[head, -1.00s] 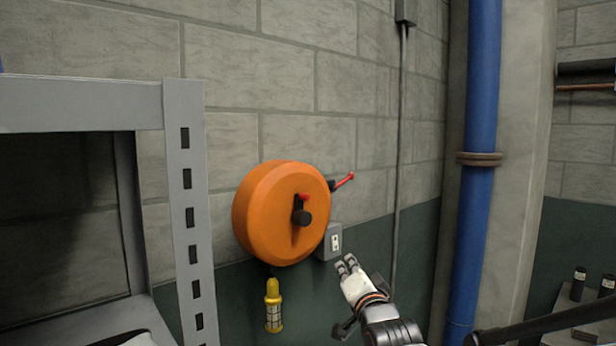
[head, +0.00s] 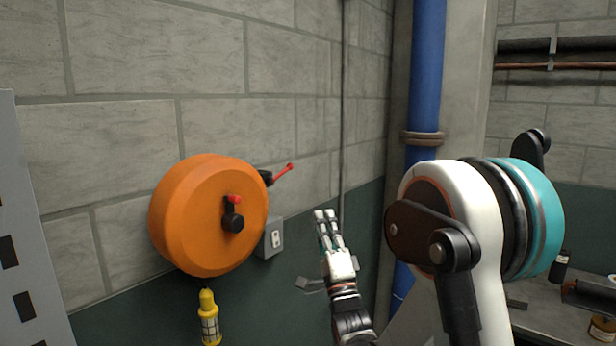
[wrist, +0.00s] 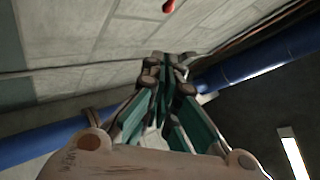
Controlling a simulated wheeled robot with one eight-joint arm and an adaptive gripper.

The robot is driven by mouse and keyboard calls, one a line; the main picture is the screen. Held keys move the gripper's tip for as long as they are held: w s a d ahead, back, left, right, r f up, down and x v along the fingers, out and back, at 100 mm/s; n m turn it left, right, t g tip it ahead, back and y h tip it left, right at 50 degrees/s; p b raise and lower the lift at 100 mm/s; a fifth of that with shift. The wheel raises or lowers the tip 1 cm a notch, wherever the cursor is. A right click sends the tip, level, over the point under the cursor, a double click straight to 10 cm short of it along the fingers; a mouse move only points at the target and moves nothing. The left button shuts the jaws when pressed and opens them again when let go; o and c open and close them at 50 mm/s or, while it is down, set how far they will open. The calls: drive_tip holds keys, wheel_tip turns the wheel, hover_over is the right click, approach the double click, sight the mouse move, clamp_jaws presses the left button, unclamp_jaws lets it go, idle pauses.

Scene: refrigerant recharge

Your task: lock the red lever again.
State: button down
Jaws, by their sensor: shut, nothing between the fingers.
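The red lever (head: 283,173) sticks out from a black mount at the upper right side of the round orange reel (head: 190,225) on the wall. It slants up and to the right. A red tip, probably this lever's, shows at the top edge of the wrist view (wrist: 168,6). My gripper (head: 326,213) is below and to the right of the lever in the head view, apart from it. Its fingers point up and are shut and empty. The shut fingers also fill the middle of the wrist view (wrist: 173,62).
A grey outlet box (head: 273,238) sits beside the reel, and a yellow caged lamp (head: 209,318) hangs below. A blue pipe (head: 425,70) runs vertically at right. A grey shelf post (head: 25,230) stands at left.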

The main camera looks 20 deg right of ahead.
drive_tip(key=shift+w+r, duration=0.1)
drive_tip(key=a+x, duration=0.2)
drive_tip(key=x, duration=1)
drive_tip(key=shift+w+a+p, duration=0.25)
drive_tip(key=shift+a+p, duration=0.15)
drive_tip(key=shift+p, duration=0.05)
drive_tip(key=shift+r+n+t+y+b, duration=0.2)
drive_tip(key=shift+r+n+y, duration=0.15)
drive_tip(key=shift+n+y, duration=0.65)
drive_tip(key=shift+r+n+t+y+b, duration=0.2)
drive_tip(key=shift+r+n+y, duration=0.2)
drive_tip(key=shift+n+y, duration=0.55)
wheel_tip(320, 180, up, 6)
drive_tip(key=n+g+y, duration=1.9)
drive_tip(key=n+y, duration=0.2)
drive_tip(key=n, duration=0.8)
hover_over(281, 174)
drive_tip(key=s+d, duration=0.2)
drive_tip(key=s, duration=0.1)
drive_tip(key=shift+w+d+f, duration=0.1)
drive_tip(key=shift+d+f, duration=0.1)
